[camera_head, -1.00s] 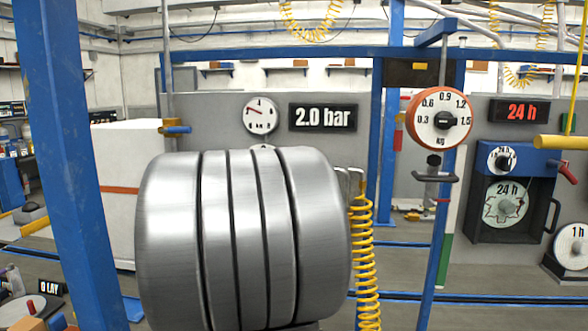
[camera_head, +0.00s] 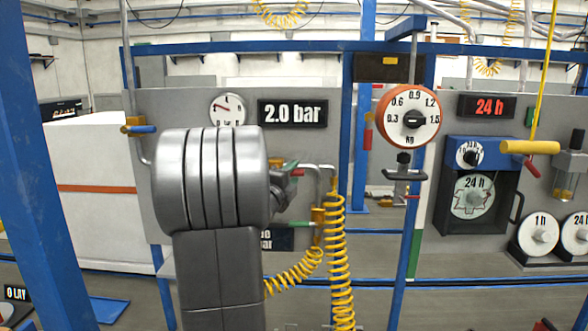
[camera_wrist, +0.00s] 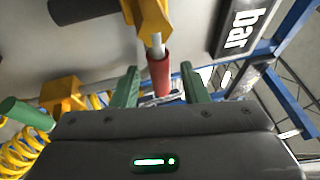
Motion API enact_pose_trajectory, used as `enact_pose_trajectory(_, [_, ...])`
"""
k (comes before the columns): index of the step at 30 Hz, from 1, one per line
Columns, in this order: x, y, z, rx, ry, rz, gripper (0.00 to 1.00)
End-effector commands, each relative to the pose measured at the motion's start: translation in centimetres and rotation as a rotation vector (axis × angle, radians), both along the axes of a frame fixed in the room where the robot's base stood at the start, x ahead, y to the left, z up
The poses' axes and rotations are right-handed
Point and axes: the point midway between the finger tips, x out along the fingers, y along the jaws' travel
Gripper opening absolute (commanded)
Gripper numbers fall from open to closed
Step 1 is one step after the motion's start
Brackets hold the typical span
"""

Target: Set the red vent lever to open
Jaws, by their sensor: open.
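The red vent lever (camera_wrist: 157,74) is a red grip on a short metal rod from a yellow valve body (camera_wrist: 152,25). In the wrist view it stands between the green fingers of my gripper (camera_wrist: 160,90). The fingers are apart, one on each side, with gaps to the grip; its depth between them is hard to judge. In the head view a small red part of the lever (camera_head: 298,172) shows beside my gripper (camera_head: 287,171), which is largely hidden behind my arm.
A green lever (camera_wrist: 27,114) on another yellow valve (camera_wrist: 62,94) sits close at left, above a coiled yellow hose (camera_head: 340,260). A "2.0 bar" display (camera_head: 292,114) is on the grey panel. A blue post (camera_head: 45,170) stands at the left.

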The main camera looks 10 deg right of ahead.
Motion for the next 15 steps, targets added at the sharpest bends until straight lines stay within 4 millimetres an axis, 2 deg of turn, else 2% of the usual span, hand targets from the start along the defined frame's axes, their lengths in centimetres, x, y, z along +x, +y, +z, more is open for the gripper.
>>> enact_pose_trajectory(5, [1.03,-0.82,0.25,0.001,0.000,0.000,0.41])
enact_pose_trajectory(14, [1.15,-0.92,0.23,0.001,0.000,0.001,0.41])
enact_pose_trajectory(15, [1.14,-0.92,0.23,0.001,0.000,0.001,0.33])
